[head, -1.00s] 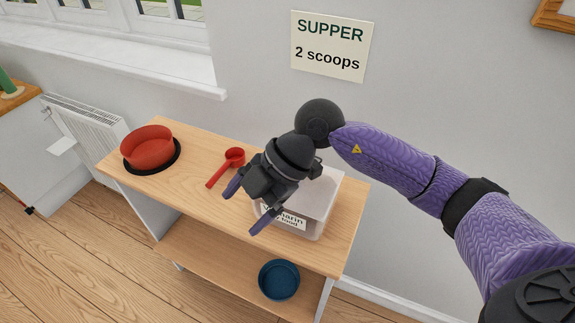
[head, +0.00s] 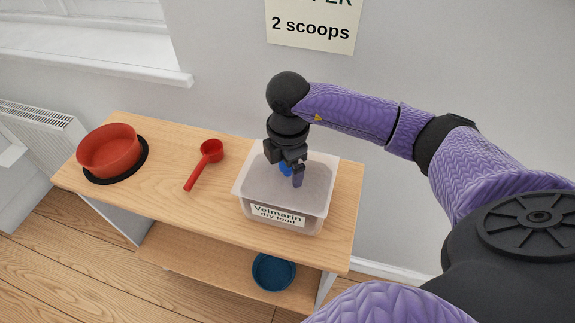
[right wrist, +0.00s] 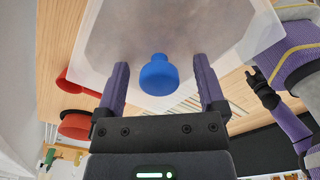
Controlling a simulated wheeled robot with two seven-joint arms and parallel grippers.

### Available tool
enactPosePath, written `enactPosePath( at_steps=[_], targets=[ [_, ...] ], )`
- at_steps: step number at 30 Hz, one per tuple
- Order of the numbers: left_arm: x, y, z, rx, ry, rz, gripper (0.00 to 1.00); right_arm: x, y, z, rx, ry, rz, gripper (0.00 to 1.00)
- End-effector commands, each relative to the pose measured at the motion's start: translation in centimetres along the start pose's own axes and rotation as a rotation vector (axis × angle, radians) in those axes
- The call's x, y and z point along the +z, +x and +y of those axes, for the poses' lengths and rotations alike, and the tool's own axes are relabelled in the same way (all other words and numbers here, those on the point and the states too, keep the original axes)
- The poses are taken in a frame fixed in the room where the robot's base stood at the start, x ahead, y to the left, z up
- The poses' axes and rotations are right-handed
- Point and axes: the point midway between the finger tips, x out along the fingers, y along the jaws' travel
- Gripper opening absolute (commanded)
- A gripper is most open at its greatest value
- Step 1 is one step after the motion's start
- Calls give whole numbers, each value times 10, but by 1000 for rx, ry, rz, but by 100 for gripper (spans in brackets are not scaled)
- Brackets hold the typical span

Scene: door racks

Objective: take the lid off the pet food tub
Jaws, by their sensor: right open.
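The pet food tub (head: 311,224) is a translucent box with a "Velmarin dry food" label, on the shelf top. Its pale lid (head: 317,174) lies on it and also shows in the right wrist view (right wrist: 107,30). A blue knob (right wrist: 158,77) stands up from the lid; in the head view (head: 285,170) it is partly hidden. My right gripper (head: 288,177) is over the lid, pointing down and open. In the right wrist view its fingers (right wrist: 160,64) are on either side of the knob, with gaps.
A red scoop (head: 203,165) lies left of the tub. A red bowl (head: 108,150) sits on a black mat (head: 140,168) at the left end. A blue bowl (head: 273,271) is on the lower shelf. The wall with a sign (head: 312,27) is close behind.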

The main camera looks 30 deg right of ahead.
Motion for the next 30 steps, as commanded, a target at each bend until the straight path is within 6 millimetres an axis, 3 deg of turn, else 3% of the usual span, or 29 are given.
enactPosePath(
  at_steps=[1, 2, 14, 23, 30],
  targets=[
    [0, 0, 0, 0, 0, 1, 59, 0, 0, 0, 0, 0, 1, 90],
    [0, 0, 0, 0, 0, 1, 59, 0, 0, 0, 0, 0, 1, 83],
    [2, 0, 0, 0, 0, -4, 59, 0, -1, 0, 0, -1, 2, 0],
    [3, -3, 0, 0, -1, -7, 59, -1, -9, 0, 2, -1, 3, 0],
    [1, -20, 0, 0, 0, -3, 59, 0, -73, 1, 6, -1, 3, 0]
  ],
)
